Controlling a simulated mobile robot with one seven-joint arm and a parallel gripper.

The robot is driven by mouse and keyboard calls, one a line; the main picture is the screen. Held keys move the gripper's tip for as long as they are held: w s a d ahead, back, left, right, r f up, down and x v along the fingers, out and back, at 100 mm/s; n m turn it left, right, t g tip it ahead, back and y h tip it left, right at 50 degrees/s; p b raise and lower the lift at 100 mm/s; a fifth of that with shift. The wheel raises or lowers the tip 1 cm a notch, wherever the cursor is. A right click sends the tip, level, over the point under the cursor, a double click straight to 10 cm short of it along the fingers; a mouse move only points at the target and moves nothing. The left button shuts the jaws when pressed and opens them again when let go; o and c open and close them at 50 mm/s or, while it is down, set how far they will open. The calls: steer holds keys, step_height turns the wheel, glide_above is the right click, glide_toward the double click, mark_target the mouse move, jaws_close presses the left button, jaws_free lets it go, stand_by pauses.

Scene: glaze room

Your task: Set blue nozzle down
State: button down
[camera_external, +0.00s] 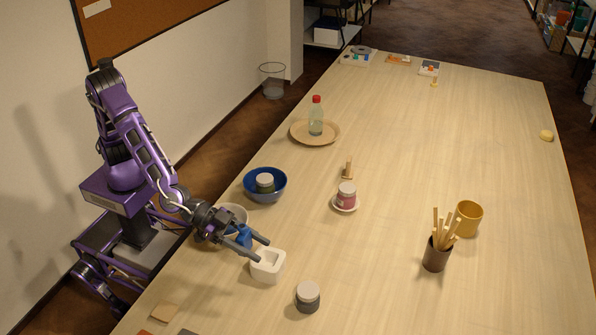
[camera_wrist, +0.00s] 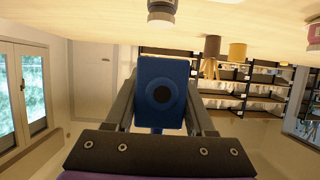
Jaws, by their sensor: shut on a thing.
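The blue nozzle (camera_external: 244,236) is held between the fingers of my gripper (camera_external: 261,250), above the table's left side. In the wrist view the nozzle (camera_wrist: 150,82) shows as a blue block with a dark round hole, with a finger on each side. In the external view my gripper is just behind and left of a white square holder (camera_external: 268,272) with a hollow top. The fingertips hang close to the holder; whether they touch it cannot be told. My gripper partly hides the nozzle in the external view.
A pale bowl (camera_external: 238,211) stands close behind my gripper. A blue bowl (camera_external: 279,190) holding a jar is farther back. A grey-lidded dark jar (camera_external: 307,298) stands right of the holder. A brown cup of sticks (camera_external: 435,257) is farther right. The table (camera_external: 390,200) between is largely clear.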

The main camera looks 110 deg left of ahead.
steer(key=s+d+r, duration=0.1)
steer(key=d+r, duration=0.1)
steer(key=d, duration=0.6)
step_height(320, 180, down, 11)
steer(key=shift+s+f, duration=0.1)
steer(key=shift+s, duration=0.05)
steer(key=shift+a+f, duration=0.1)
steer(key=shift+f, duration=2.05)
